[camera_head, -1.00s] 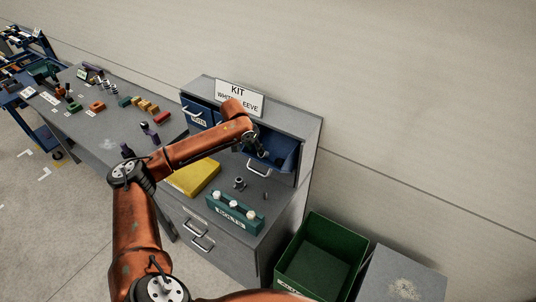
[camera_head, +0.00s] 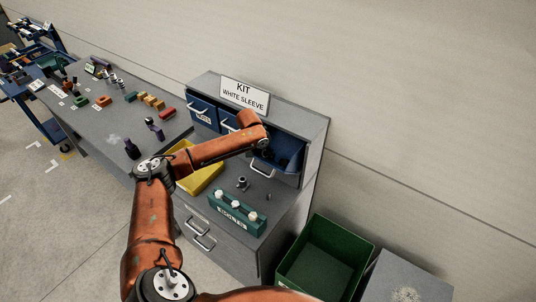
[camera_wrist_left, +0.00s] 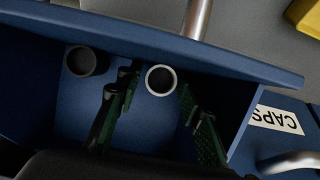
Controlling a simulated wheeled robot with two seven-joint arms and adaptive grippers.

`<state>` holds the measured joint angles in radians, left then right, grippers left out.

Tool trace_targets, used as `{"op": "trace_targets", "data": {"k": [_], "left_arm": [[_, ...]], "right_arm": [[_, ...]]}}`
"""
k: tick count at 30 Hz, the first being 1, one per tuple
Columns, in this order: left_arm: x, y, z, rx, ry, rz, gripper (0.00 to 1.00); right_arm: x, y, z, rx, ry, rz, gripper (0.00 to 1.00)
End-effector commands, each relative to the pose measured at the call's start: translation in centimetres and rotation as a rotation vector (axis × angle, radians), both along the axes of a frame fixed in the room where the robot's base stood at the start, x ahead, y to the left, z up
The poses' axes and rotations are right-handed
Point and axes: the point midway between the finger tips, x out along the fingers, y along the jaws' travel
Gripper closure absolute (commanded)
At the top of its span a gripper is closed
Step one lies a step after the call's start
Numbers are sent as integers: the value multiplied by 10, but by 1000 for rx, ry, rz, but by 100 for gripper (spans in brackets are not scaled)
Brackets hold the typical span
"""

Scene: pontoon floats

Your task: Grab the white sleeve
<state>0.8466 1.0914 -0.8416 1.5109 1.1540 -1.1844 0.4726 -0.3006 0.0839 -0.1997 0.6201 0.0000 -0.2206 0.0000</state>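The white sleeve (camera_wrist_left: 160,80) stands upright in an open blue drawer (camera_wrist_left: 75,110), seen in the left wrist view as a white ring with a dark hole. A dark sleeve (camera_wrist_left: 83,61) stands to its left. My left gripper (camera_wrist_left: 157,92) is open; its two green-padded fingers reach into the drawer on either side of the white sleeve, with visible gaps. In the head view, the left gripper (camera_head: 267,154) is at the open right drawer (camera_head: 290,162) of the cabinet, and the sleeve is hidden there. My right gripper is not in view.
The drawer's front wall and handle (camera_head: 260,170) lie close to my gripper. Below are a yellow tray (camera_head: 205,178) and a teal bolt holder (camera_head: 236,215). A sign (camera_head: 244,96) reads "KIT WHITE SLEEVE". A green bin (camera_head: 325,262) stands at the right.

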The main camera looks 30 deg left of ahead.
Motion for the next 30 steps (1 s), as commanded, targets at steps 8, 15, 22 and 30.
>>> {"op": "trace_targets", "data": {"k": [8, 15, 22, 30], "left_arm": [[1, 0, 0, 0, -1, 0, 70], [0, 0, 0, 0, -1, 0, 86], [0, 0, 0, 1, -1, 0, 99], [1, 0, 2, 1, -1, 0, 99]], "right_arm": [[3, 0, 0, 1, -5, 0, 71], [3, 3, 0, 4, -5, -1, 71], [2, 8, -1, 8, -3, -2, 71], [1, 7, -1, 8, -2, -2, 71]]}}
